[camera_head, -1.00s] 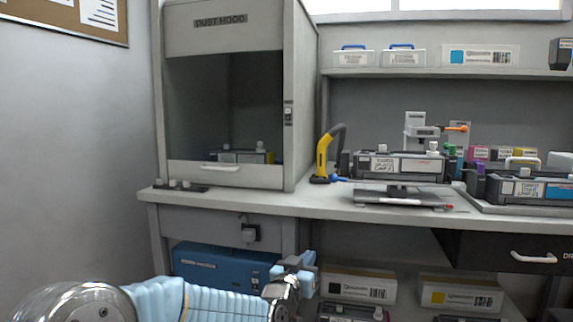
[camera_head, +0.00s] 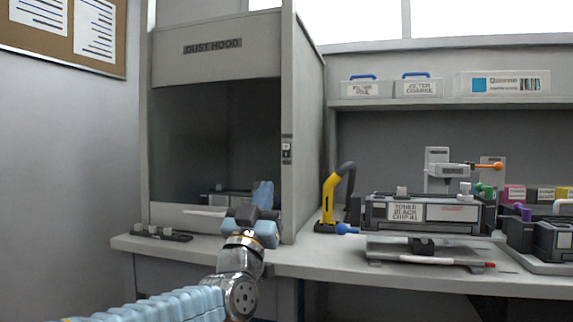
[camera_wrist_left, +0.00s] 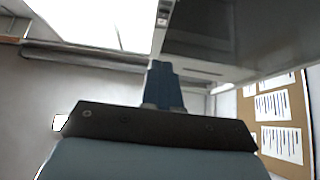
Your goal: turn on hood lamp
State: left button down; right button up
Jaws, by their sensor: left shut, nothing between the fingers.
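The dust hood (camera_head: 215,64) stands on the bench at the left, a grey cabinet with a dark window and a label on its front. A small switch panel (camera_head: 287,149) with light and dark parts is on the hood's right front post; it also shows at the top of the left wrist view (camera_wrist_left: 162,18). I see no lamp glow inside the dark hood. My left gripper (camera_head: 263,195) is shut and empty, pointing up in front of the hood's lower right, below and left of the switch panel. In the left wrist view its blue fingers (camera_wrist_left: 162,85) are together. My right gripper is out of view.
A toner cartridge (camera_head: 425,212) sits on a stand right of the hood, beside a yellow-and-black hose tool (camera_head: 328,200). A small dark strip with knobs (camera_head: 160,233) lies at the bench's left edge. Filter boxes (camera_head: 366,89) stand on the shelf.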

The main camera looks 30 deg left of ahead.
pick_arm(q)
jog(key=p, duration=0.4)
send_near(286, 152)
notch_tip(286, 152, up, 4)
jog(key=w, duration=0.1)
jog(key=w+a, duration=0.1)
jog(key=w, duration=0.1)
jog(key=shift+w, duration=0.3)
jog(key=shift+w+f, duration=0.15)
jog(key=shift+w, duration=0.3)
